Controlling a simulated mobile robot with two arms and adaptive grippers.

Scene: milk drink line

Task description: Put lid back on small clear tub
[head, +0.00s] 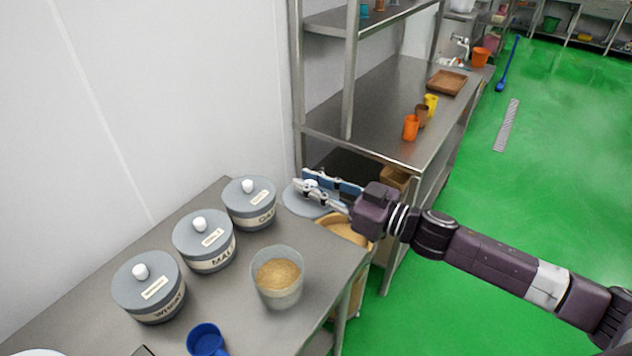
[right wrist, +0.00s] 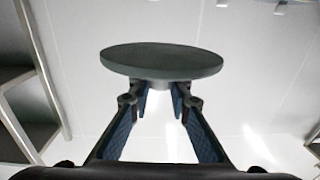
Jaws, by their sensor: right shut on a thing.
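The small clear tub (head: 278,292) stands uncovered near the front right part of the steel table, with tan powder (head: 278,272) in it. My right gripper (head: 314,187) is shut on the grey lid (head: 297,203), apparently by its white knob. The lid is beyond the tub and to its upper right, near the table's far right corner, apart from the tub. My left gripper is not in view.
Three lidded grey tubs (head: 148,285) (head: 204,240) (head: 249,203) stand in a row left of the clear tub. A blue cup (head: 206,340) is at the front. A steel shelf post (head: 298,100) rises behind the lid. A tan-filled container (head: 345,231) is below the table's right edge.

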